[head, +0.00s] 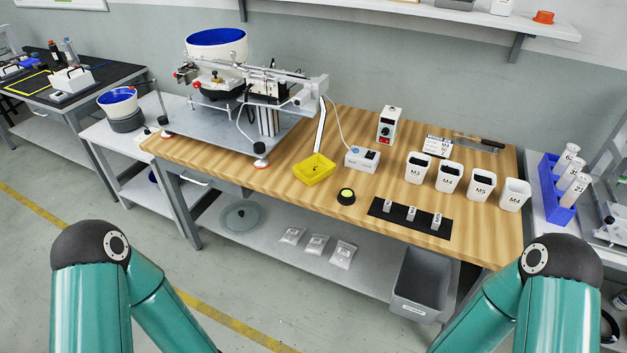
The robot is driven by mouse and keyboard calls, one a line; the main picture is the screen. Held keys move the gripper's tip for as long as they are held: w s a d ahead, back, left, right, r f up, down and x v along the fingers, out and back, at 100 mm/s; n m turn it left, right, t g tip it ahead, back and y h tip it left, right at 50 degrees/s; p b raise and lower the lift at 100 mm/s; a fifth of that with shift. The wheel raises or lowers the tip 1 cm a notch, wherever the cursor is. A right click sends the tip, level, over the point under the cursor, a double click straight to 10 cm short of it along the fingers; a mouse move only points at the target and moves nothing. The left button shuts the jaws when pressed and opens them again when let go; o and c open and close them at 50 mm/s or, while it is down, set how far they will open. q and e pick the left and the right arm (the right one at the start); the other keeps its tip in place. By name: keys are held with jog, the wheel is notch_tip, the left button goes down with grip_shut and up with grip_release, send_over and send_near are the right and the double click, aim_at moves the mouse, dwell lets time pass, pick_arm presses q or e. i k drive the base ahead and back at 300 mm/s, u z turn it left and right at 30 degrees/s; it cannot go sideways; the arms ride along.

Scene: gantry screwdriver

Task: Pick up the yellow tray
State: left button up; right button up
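The yellow tray (314,170) is a small shallow open tray on the wooden workbench (290,187), near its front edge and left of the middle. It sits just below the end of a sloping metal chute (320,125) of the feeder machine. It looks empty. My two teal arms rise at the lower left and lower right of the head view, well short of the bench. Neither gripper is in view.
A black mat (409,217) and several white cups (418,168) lie further right. The feeder machine (240,100) stands behind left. A lower shelf (270,245) runs underneath.

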aim_at(311, 170)
jog(key=u, duration=0.15)
jog(key=i, duration=1.25)
jog(key=u, duration=0.25)
